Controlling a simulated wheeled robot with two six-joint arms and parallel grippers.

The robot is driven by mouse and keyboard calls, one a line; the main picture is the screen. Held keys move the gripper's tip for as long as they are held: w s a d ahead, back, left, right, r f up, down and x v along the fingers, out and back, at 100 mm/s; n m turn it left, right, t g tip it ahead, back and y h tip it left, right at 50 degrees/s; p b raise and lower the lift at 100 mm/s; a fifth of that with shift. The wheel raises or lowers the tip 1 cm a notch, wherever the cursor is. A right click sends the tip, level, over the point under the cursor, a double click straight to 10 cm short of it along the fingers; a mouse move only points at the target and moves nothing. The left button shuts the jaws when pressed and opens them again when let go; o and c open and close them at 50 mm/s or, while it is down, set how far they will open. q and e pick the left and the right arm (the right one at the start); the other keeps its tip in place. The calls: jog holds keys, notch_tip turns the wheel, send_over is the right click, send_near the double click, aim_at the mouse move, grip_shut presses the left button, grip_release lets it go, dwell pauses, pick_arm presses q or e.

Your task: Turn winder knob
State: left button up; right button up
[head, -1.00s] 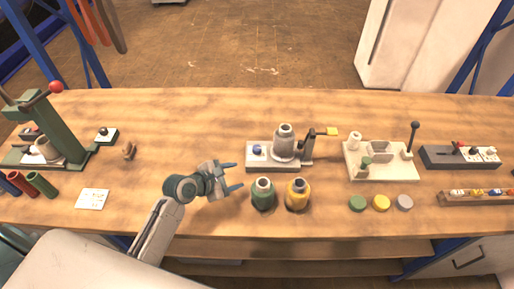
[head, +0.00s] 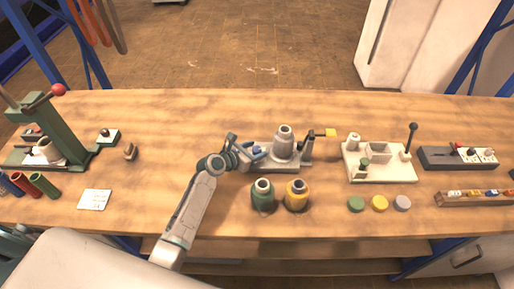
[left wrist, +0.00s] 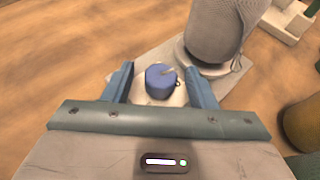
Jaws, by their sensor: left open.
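The winder (head: 283,143) stands at the middle of the bench, a pale base with a grey cone-shaped spool on it. Its blue knob (left wrist: 161,80) shows clearly in the left wrist view, with a light pointer mark on top. My left gripper (head: 255,152) is at the left end of the winder base. In the left wrist view its open blue fingers (left wrist: 163,83) stand on either side of the knob, with gaps between. In the head view the gripper partly hides the knob. My right gripper is not in view.
A green spool (head: 262,195) and a yellow spool (head: 297,195) stand just in front of the winder. A white fixture (head: 380,163) is to its right. A green press (head: 60,130) stands far left.

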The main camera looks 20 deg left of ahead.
pick_arm(q)
jog(key=shift+w+d+f, duration=0.25)
jog(key=shift+w+d, duration=0.1)
jog(key=shift+w, duration=0.15)
